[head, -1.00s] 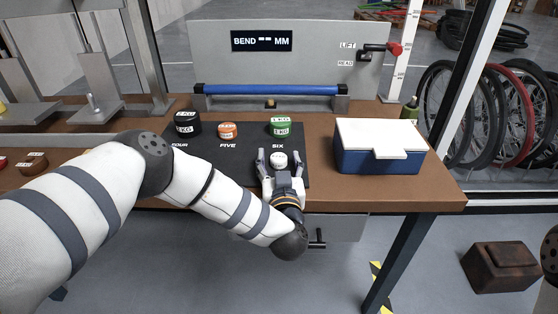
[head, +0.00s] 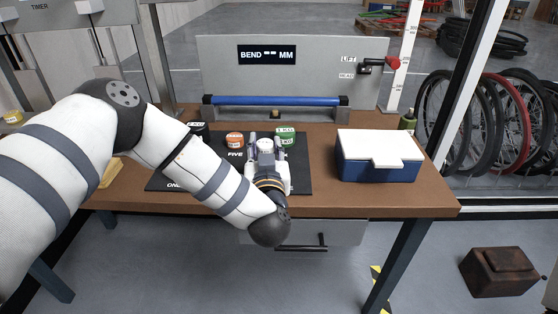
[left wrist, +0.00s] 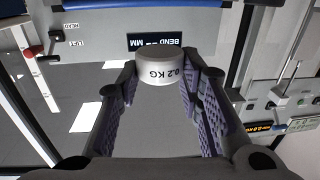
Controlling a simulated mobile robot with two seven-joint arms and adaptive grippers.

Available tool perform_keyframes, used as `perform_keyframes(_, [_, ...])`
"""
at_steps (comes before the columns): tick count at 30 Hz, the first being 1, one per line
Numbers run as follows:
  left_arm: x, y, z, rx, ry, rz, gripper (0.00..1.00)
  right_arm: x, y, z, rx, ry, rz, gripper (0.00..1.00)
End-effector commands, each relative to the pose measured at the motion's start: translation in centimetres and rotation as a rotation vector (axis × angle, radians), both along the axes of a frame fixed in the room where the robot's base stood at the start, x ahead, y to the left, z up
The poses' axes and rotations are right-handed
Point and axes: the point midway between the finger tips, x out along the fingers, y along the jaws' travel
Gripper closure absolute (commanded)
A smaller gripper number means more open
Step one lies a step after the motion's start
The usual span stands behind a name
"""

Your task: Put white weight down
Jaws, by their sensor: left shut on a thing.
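The white weight (head: 265,143) is a small cylinder marked 0.2 KG; its label reads clearly in the left wrist view (left wrist: 158,70). My left gripper (head: 265,149) is shut on it, with a purple-padded finger on each side in the left wrist view (left wrist: 160,85). The weight is over the black mat (head: 300,175), in front of the green weight (head: 285,135). Its exact height above the mat is hard to tell. My left forearm hides much of the mat. My right gripper is out of view.
An orange weight (head: 235,139) stands left of the held one, by the FIVE label. A blue box with a white lid (head: 378,165) stands to the right. The blue bar (head: 275,100) and bend display panel (head: 300,52) are behind. The mat's right part is clear.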

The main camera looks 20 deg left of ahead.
Motion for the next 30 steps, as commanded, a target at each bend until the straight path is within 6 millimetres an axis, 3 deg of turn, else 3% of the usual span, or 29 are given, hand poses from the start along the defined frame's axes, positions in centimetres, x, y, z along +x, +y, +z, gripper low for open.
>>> perform_keyframes(1, [-1.3, 1.1, 2.8, 0.001, -0.03, 0.0, 1.0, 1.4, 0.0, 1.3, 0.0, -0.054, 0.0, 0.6])
perform_keyframes(6, [-4.8, 3.8, 3.1, -0.001, -0.007, 0.001, 1.0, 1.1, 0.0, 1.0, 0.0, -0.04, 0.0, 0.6])
perform_keyframes(11, [-6.5, 4.8, 4.0, -0.002, -0.006, -0.012, 1.0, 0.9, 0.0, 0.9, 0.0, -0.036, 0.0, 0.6])
perform_keyframes(21, [-10.5, -2.1, 10.5, -0.003, -0.011, -0.345, 1.0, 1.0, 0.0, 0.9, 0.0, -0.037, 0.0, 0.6])
perform_keyframes(30, [-11.0, -2.8, 10.9, -0.001, -0.004, -0.379, 1.0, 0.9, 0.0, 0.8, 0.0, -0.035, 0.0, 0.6])
